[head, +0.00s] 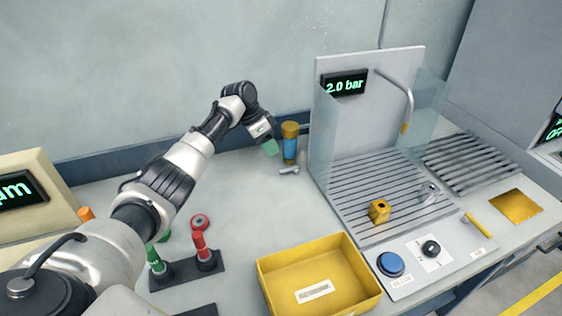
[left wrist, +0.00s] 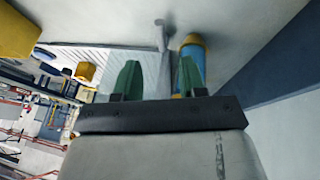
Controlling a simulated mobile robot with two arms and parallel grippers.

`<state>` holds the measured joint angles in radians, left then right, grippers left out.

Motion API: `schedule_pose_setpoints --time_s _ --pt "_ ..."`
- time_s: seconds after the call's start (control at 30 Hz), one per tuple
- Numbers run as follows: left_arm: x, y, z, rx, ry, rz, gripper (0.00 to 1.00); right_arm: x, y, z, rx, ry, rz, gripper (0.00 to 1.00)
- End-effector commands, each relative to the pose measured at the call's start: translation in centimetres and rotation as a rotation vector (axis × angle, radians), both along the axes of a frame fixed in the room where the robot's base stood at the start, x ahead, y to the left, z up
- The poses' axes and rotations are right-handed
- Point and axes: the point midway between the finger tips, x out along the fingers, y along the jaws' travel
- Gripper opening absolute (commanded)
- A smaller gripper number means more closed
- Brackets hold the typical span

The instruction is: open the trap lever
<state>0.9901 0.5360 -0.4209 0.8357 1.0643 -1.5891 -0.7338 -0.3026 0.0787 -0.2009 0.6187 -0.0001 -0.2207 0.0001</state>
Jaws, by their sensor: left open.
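A blue cylinder with yellow caps (head: 290,143), seemingly the trap, stands upright by the back wall in the head view. A small grey lever (head: 289,170) sits low at its foot. My left gripper (head: 269,147) is open and empty, just left of the cylinder and above the lever, apart from both. In the left wrist view its green fingers (left wrist: 158,80) are spread, and the grey lever (left wrist: 162,36) shows beyond the gap between them. The cylinder (left wrist: 194,62) is partly hidden behind the right finger. My right gripper is not in view.
A rinse station with clear side panels (head: 322,135) and a grooved tray stands right of the cylinder. A yellow bin (head: 270,272) and a black stand with red and green tools (head: 187,272) are at the front. The bench between is clear.

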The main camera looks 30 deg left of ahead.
Motion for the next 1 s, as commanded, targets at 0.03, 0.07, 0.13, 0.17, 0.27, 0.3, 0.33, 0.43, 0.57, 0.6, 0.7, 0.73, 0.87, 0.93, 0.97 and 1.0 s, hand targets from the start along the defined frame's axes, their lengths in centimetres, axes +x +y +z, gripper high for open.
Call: schedule_pose_setpoints --time_s 0.03,0.07,0.13,0.17,0.27,0.3,0.33,0.43,0.57,0.6,0.7,0.73,0.87,0.93,0.97,1.0 --pt "0.1 -0.5 -0.8 -0.001 0.005 -0.001 0.41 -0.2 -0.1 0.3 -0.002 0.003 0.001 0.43" --pt "0.2 -0.7 -1.3 -0.002 0.004 0.000 0.41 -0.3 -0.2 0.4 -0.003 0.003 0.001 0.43" --pt "0.4 -1.3 -2.6 -0.001 0.004 -0.001 0.41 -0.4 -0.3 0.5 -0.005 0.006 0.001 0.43" --pt "0.5 -1.5 -3.1 -0.001 0.005 0.000 0.41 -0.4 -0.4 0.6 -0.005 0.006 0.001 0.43" --pt "0.9 -2.2 -4.8 -0.001 0.004 0.000 0.41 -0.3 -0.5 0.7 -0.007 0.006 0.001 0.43" --pt "1.0 -2.5 -5.4 -0.001 0.004 -0.001 0.41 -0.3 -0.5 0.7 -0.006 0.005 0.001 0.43" --pt "1.0 -2.6 -5.8 -0.002 0.003 0.000 0.41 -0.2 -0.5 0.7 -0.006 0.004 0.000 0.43" --pt "1.3 -3.1 -6.9 -0.001 0.002 0.000 0.41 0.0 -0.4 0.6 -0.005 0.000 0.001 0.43" --pt "1.4 -3.3 -7.7 0.000 0.002 0.000 0.41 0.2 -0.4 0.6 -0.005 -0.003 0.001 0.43" --pt "1.4 -3.4 -7.8 0.000 0.000 0.001 0.41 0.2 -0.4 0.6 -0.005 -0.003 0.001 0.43" --pt "1.4 -3.4 -7.9 0.001 0.000 0.001 0.41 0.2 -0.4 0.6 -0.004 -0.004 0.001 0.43" --pt "1.4 -3.4 -7.9 0.001 -0.001 0.000 0.41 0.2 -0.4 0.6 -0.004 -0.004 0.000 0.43" --pt "1.4 -3.4 -7.9 0.000 0.000 0.000 0.41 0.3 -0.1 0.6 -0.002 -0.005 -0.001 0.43" --pt "1.4 -3.4 -7.9 0.000 0.000 0.000 0.30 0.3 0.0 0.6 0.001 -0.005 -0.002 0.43" --pt "1.4 -3.4 -7.9 0.000 0.000 0.000 0.26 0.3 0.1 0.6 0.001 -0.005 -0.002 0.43" --pt "1.4 -3.4 -7.8 0.000 0.000 0.000 0.20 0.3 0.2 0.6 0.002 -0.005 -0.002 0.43"
